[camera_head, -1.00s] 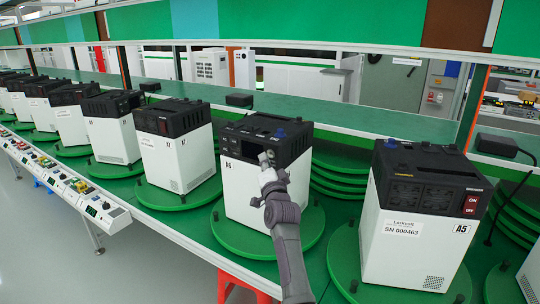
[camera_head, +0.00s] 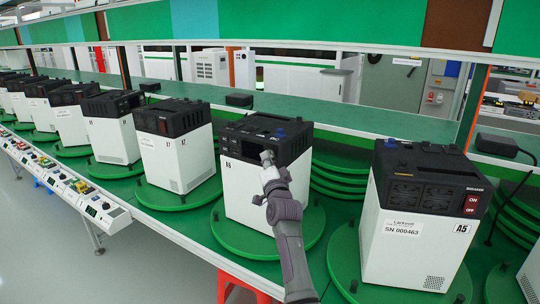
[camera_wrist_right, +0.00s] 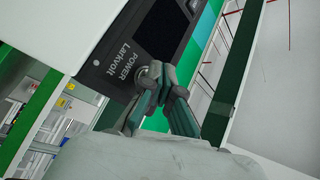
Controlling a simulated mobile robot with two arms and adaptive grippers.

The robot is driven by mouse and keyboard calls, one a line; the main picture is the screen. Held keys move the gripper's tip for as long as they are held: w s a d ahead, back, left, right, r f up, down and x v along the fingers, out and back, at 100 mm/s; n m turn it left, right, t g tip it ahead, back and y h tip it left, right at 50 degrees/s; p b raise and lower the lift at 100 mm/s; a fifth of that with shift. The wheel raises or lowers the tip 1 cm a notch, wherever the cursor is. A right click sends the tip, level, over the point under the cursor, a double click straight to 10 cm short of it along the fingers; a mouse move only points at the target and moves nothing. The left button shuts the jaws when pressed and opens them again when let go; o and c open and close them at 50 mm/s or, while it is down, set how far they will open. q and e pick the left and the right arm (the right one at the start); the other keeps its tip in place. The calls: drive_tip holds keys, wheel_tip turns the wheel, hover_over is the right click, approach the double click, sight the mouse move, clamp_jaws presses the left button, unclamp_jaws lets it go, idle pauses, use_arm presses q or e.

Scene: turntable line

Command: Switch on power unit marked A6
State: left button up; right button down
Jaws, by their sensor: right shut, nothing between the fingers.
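The power unit marked A6 (camera_head: 238,190) stands in the middle of the head view, a white box with a black top, on a green turntable (camera_head: 250,243). Its dark front panel shows close up in the wrist view, with the words POWER and Larkvolt (camera_wrist_right: 119,68) and a dark screen (camera_wrist_right: 162,25). My right gripper (camera_head: 267,157) is shut and empty, its fingertips at the upper front of this unit. In the wrist view the fingertips (camera_wrist_right: 152,75) are beside the word POWER and hide the panel behind them. I cannot tell whether they touch it. My left gripper is not in view.
Unit A5 (camera_head: 410,262), with a red ON/OFF switch (camera_head: 472,204), stands to the right. Unit A7 (camera_head: 172,160) and several similar units stand to the left. Stacked green discs (camera_head: 340,185) lie behind. A row of control boxes (camera_head: 98,209) runs along the left front.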

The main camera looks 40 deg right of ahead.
drive_tip(key=shift+w+d, duration=0.1)
drive_tip(key=shift+d, duration=0.15)
idle(0.4)
drive_tip(key=shift+a, duration=0.1)
drive_tip(key=shift+s+a+p, duration=0.35)
drive_tip(key=shift+a+p, duration=0.15)
drive_tip(key=shift+a, duration=0.1)
drive_tip(key=a+p, duration=0.1)
drive_tip(key=s+a+p, duration=0.1)
drive_tip(key=a, duration=0.1)
drive_tip(key=s+a+p, duration=0.1)
drive_tip(key=shift+a, duration=0.3)
idle(0.8)
